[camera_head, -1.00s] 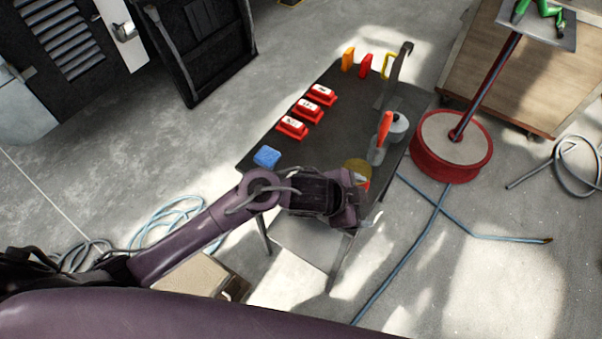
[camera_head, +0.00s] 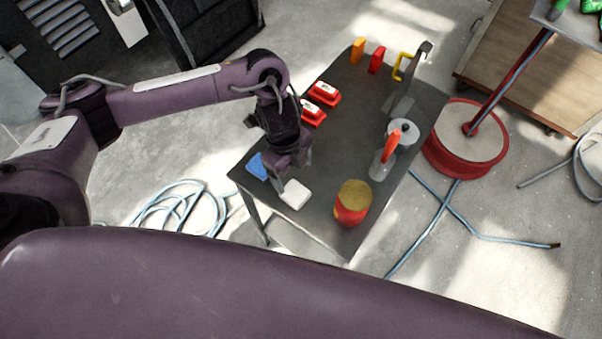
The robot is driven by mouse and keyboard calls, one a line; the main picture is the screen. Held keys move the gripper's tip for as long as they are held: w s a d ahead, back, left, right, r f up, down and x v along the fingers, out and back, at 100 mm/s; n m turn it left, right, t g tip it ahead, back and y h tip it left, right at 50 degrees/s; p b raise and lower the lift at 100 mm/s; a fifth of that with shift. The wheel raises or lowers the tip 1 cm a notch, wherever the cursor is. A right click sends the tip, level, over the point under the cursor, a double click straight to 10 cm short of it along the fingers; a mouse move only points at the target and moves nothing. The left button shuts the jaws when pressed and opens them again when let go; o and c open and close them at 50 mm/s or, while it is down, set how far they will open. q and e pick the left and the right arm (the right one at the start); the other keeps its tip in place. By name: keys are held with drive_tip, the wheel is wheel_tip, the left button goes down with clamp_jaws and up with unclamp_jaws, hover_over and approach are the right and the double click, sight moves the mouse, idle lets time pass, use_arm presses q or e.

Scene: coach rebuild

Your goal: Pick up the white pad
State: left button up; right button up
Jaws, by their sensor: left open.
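The white pad (camera_head: 295,194) lies flat near the front left edge of the dark table (camera_head: 318,226). My left gripper (camera_head: 287,182) is above the table at the pad's upper left side, pointing down. It is open, and nothing shows between its fingers. Whether a fingertip touches the pad cannot be told. A blue pad (camera_head: 257,166) lies just left of the gripper, partly hidden by it. My right gripper is not in view.
A red tub with a yellow lid (camera_head: 351,203) stands right of the white pad. Red boxes (camera_head: 324,93), a clear container with an orange-red piece (camera_head: 383,160) and a white roll (camera_head: 403,132) stand farther back. A red reel (camera_head: 463,141) is right of the table.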

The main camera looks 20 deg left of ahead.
sight(295, 192)
use_arm(q)
drive_tip(key=shift+s+f, duration=0.3)
drive_tip(key=shift+f, duration=0.4)
drive_tip(key=f+p, duration=0.1)
drive_tip(key=s+f, duration=0.1)
drive_tip(key=shift+s+d+f+p, duration=0.15)
drive_tip(key=shift+f+p, duration=0.15)
drive_tip(key=shift+p, duration=0.1)
wheel_tip(295, 192, down, 3)
drive_tip(key=shift+d+r, duration=0.1)
drive_tip(key=shift+r, duration=0.1)
drive_tip(key=shift+w+f, duration=0.2)
drive_tip(key=shift+f, duration=0.1)
drive_tip(key=c, duration=1.1)
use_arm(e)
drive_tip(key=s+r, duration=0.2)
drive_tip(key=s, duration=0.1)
